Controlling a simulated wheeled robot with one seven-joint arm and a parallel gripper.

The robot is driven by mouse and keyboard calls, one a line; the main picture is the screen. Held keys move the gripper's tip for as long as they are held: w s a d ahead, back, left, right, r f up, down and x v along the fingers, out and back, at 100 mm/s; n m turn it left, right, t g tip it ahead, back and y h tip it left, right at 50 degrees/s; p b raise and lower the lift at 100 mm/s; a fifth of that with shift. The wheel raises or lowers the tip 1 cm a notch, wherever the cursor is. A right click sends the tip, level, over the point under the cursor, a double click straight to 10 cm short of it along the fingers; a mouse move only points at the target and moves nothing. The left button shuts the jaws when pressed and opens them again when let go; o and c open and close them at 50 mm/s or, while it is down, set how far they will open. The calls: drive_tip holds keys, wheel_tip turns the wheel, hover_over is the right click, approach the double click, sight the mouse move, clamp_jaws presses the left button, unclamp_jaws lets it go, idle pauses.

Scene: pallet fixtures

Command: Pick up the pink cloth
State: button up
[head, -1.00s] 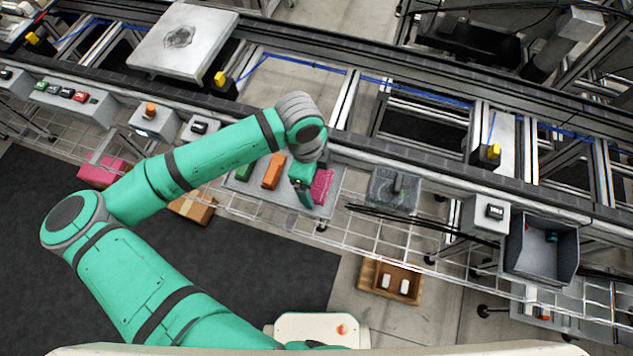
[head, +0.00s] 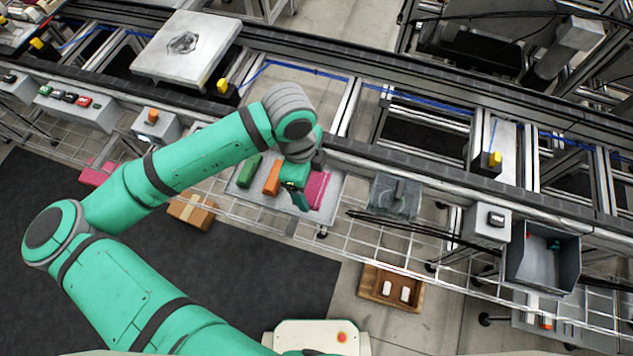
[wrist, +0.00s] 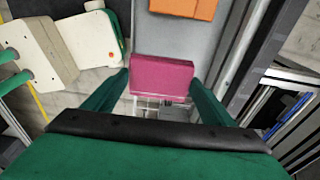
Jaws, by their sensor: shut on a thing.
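The pink cloth (wrist: 162,78) looks like a flat folded block and sits between my two fingertips in the wrist view. In the head view the pink cloth (head: 318,187) shows at the right end of a grey tray (head: 248,196). My gripper (wrist: 160,84), also in the head view (head: 299,198), is shut on the cloth, one finger at each side. I cannot tell whether the cloth is clear of the tray. Part of the cloth is hidden by my gripper in the head view.
An orange block (head: 272,177) and a green block (head: 249,171) lie on the tray left of the cloth. A grey bin (head: 543,262) stands at right. A wooden box (head: 378,297) with white items sits below. A conveyor frame runs behind the tray.

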drive_tip(key=r, duration=0.1)
drive_tip(key=s+a+r, duration=0.2)
drive_tip(key=r, duration=0.1)
drive_tip(key=shift+s+a, duration=0.25)
drive_tip(key=s+a+r, duration=0.3)
drive_tip(key=s+a, duration=0.2)
drive_tip(key=s, duration=0.1)
drive_tip(key=shift+a+r, duration=0.2)
drive_tip(key=shift+a, duration=0.2)
drive_tip(key=o, duration=0.5)
drive_tip(key=c, duration=0.4)
